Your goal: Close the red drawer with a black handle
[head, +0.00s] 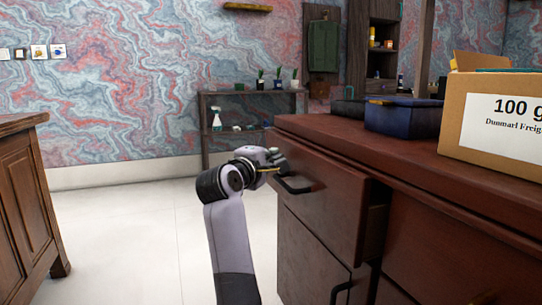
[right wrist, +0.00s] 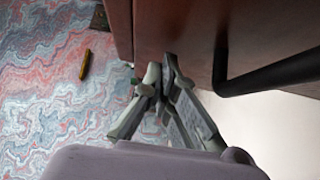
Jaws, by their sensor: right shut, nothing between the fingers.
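The red-brown drawer (head: 330,200) sticks out from the desk, with its side panel (head: 372,232) showing at the right of its front. Its black handle (head: 293,186) is on the front face. My right gripper (head: 278,160) is shut and empty, at the drawer front's upper left, just beyond the handle. In the right wrist view my right gripper (right wrist: 163,80) has its fingertips close to the red drawer front (right wrist: 185,25), with the black handle (right wrist: 265,76) to the right. I cannot tell whether the fingertips touch the front. My left gripper is not in view.
The desk top (head: 400,165) holds a cardboard box (head: 490,85) and a dark blue box (head: 403,116). A lower door (head: 308,255) is under the drawer. A wooden cabinet (head: 25,200) stands at left. The pale floor (head: 130,235) between is clear.

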